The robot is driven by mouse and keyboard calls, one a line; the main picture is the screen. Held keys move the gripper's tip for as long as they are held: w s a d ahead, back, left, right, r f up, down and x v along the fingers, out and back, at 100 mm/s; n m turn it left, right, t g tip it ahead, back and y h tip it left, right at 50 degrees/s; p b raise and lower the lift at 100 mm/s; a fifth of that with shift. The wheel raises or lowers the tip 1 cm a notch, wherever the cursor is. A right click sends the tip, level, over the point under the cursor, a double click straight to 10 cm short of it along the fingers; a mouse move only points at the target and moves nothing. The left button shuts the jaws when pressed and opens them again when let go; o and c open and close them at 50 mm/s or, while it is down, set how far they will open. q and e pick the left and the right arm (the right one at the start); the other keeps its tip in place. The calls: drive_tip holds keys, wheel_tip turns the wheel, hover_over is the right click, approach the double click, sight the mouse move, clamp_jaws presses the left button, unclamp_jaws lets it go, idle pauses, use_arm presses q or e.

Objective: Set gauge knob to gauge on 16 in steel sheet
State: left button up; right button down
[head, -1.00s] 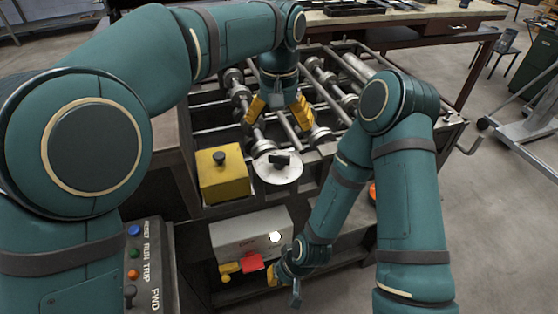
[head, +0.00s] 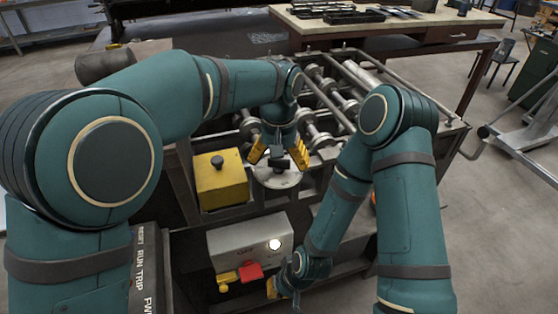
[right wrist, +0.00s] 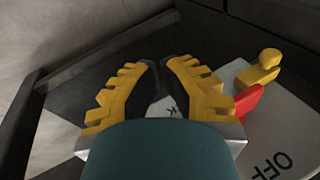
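The gauge knob is a black knob (head: 279,164) on a round pale dial plate (head: 276,178) at the near edge of the roller machine, in the head view. My left gripper (head: 279,158) points down over the dial, its yellow fingers spread to either side of the knob. It is open; whether the fingers touch the plate I cannot tell. My right gripper (head: 281,288) is low by the grey switch box, partly hidden by its own wrist. In the right wrist view its yellow fingers (right wrist: 162,85) are apart at the tips with nothing seen between them.
The grey switch box (head: 236,243) has a lit white lamp, a red paddle (head: 251,271) and a yellow one (head: 229,277). A yellow block with a black knob (head: 219,184) stands just left of the dial. Rollers (head: 335,95) lie behind.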

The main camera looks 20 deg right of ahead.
use_arm(q)
drive_tip(key=c, duration=1)
drive_tip(key=m+p, duration=0.3)
drive_tip(key=shift+r, duration=0.25)
drive_tip(key=m+p, duration=0.4)
drive_tip(key=shift+m, duration=0.3)
drive_tip(key=shift+d+f+m+p, duration=0.15)
drive_tip(key=shift+m+p, duration=0.95)
drive_tip(key=shift+m, duration=0.9)
drive_tip(key=o, duration=1.2)
